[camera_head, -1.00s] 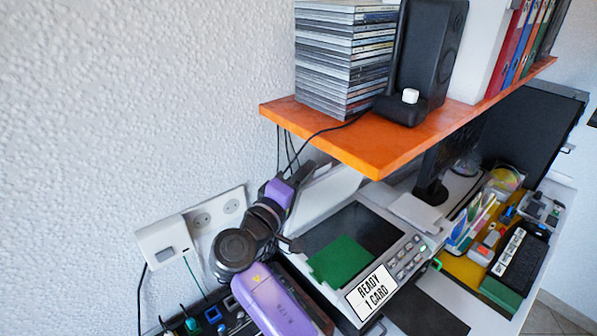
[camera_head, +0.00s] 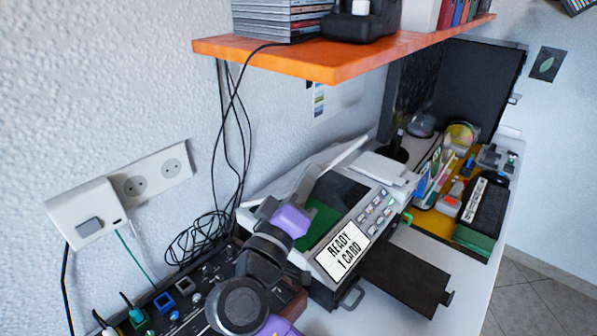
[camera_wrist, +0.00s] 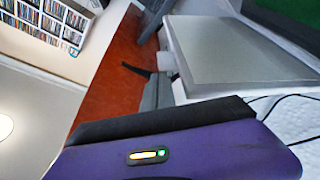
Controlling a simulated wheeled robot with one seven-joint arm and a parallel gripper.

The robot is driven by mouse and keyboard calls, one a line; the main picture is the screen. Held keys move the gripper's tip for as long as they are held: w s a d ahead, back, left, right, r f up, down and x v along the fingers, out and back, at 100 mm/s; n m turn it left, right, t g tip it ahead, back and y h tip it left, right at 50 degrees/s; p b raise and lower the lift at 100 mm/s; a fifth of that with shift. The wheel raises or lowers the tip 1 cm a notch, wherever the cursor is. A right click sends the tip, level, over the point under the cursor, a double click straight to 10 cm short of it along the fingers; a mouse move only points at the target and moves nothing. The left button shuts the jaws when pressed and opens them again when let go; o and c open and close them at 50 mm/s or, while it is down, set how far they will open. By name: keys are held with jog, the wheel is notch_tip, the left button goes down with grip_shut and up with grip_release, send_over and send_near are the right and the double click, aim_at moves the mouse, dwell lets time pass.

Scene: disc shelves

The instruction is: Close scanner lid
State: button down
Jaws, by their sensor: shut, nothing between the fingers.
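The scanner (camera_head: 385,205) stands on the desk with its lid open. A green card (camera_head: 318,222) lies on its dark glass, and a label on its front reads "READY 1 CARD". The pale lid (camera_head: 347,154) is raised at a slant along the wall side, partly hidden by my arm. In the wrist view, a grey panel with a pale border, apparently the lid (camera_wrist: 235,50), lies close beyond my gripper (camera_wrist: 157,90). My gripper is shut and empty beside the lid; I cannot tell whether they touch. The fingertips are hard to make out in the head view.
An orange shelf (camera_head: 330,62) overhangs the scanner's wall side. Black cables (camera_head: 225,165) hang from it to the desk. A dark drawer (camera_head: 405,275) sticks out at the scanner's front. A tray of desk items (camera_head: 430,222) stands to the right. A power outlet (camera_head: 150,183) is at left.

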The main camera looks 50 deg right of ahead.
jog(key=shift+s+f, duration=0.25)
jog(key=shift+f, duration=0.05)
jog(key=shift+a, duration=0.1)
